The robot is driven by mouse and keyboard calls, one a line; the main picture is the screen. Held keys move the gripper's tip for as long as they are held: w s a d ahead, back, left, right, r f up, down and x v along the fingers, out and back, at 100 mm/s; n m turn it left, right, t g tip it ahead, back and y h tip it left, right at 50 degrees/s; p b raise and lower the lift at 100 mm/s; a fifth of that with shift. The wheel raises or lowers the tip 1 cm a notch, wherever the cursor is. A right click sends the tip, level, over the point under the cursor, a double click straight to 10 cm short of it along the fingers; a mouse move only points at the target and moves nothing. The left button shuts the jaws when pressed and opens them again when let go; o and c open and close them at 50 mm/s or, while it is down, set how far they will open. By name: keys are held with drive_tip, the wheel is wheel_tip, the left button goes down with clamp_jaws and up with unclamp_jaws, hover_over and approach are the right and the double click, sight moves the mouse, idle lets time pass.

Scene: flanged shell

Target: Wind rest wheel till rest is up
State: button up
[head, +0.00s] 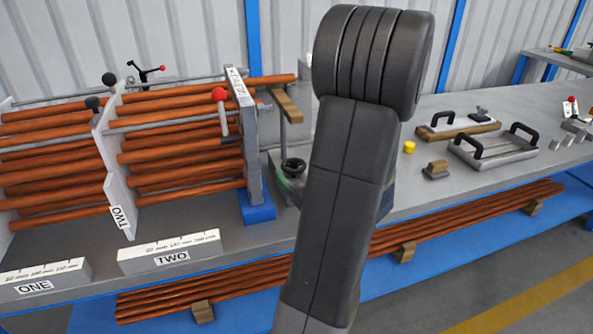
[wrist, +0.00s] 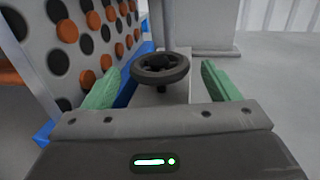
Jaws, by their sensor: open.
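The rest wheel is a small black handwheel (wrist: 160,68) on a short stem. In the wrist view it stands ahead of my gripper, between the lines of its two fingers. It also shows in the head view as a dark handwheel (head: 293,166) just left of my arm. My gripper (wrist: 159,85) is open, with green fingers on either side of the wheel and apart from it. The rest may be the brown wooden piece (head: 287,104) above the wheel, but I cannot tell for sure.
A perforated plate (wrist: 82,50) with copper tube ends stands close to the left finger. Tube bundles (head: 180,140) fill the left of the bench.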

drive_tip(key=shift+w+a, duration=0.35)
drive_tip(key=shift+w, duration=0.3)
drive_tip(key=shift+c, duration=0.3)
drive_tip(key=c, duration=0.9)
drive_tip(key=shift+f+m+h+b, duration=0.1)
drive_tip(key=shift+m+h+b, duration=0.2)
drive_tip(key=shift+h+b, duration=0.2)
